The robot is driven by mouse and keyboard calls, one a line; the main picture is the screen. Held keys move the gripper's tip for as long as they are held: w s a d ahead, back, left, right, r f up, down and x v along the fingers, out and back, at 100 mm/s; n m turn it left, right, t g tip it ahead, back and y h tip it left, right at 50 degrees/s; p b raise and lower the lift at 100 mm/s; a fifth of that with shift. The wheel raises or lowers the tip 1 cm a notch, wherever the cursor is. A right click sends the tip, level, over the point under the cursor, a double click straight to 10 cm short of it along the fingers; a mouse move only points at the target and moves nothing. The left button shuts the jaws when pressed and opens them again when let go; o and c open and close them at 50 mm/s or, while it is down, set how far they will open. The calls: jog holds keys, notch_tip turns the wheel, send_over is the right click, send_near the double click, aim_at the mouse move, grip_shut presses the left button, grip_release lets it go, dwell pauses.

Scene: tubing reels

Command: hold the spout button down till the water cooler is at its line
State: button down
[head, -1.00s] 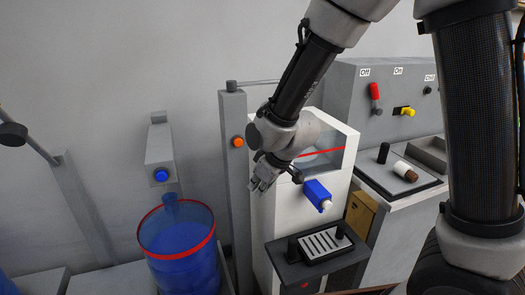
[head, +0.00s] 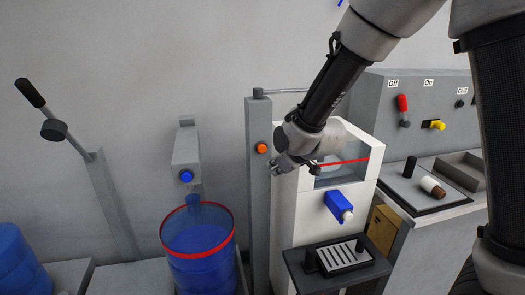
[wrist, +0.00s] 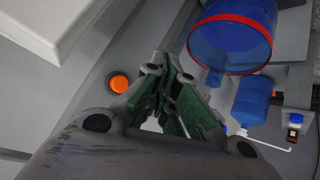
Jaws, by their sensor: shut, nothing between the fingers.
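The water cooler (head: 290,215) is a white cabinet with a window and a red line across it; my arm hides part of the window and I cannot tell the water level. A grey post (head: 259,200) stands at its left, with a spout pipe (head: 290,91) reaching right from its top. An orange button (head: 262,148) is on the post. In the wrist view the orange button (wrist: 119,83) shows unobstructed, left of the fingers. My gripper (head: 281,166) is shut and empty, just right of and below the button, apart from it in the wrist view (wrist: 172,78).
A blue barrel (head: 200,262) with a red rim stands left, under a grey spout with a blue button (head: 186,176). A blue tap (head: 341,203) and slatted tray (head: 344,256) front the cooler. A lever panel (head: 385,95) is at right.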

aim_at(262, 149)
jog(key=shift+w+a, duration=0.3)
jog(key=shift+w, duration=0.8)
jog(key=shift+w+a, duration=0.35)
jog(key=shift+w, duration=0.7)
jog(key=shift+w+a, duration=0.3)
jog(key=shift+w, duration=0.8)
jog(key=shift+w+a, duration=0.15)
jog(key=shift+w, duration=0.25)
jog(key=shift+w+a, duration=0.1)
jog(key=shift+w, duration=0.3)
jog(key=shift+w+a+r, duration=0.15)
jog(key=shift+w+r, duration=0.1)
jog(key=shift+w, duration=0.15)
dwell(3.5)
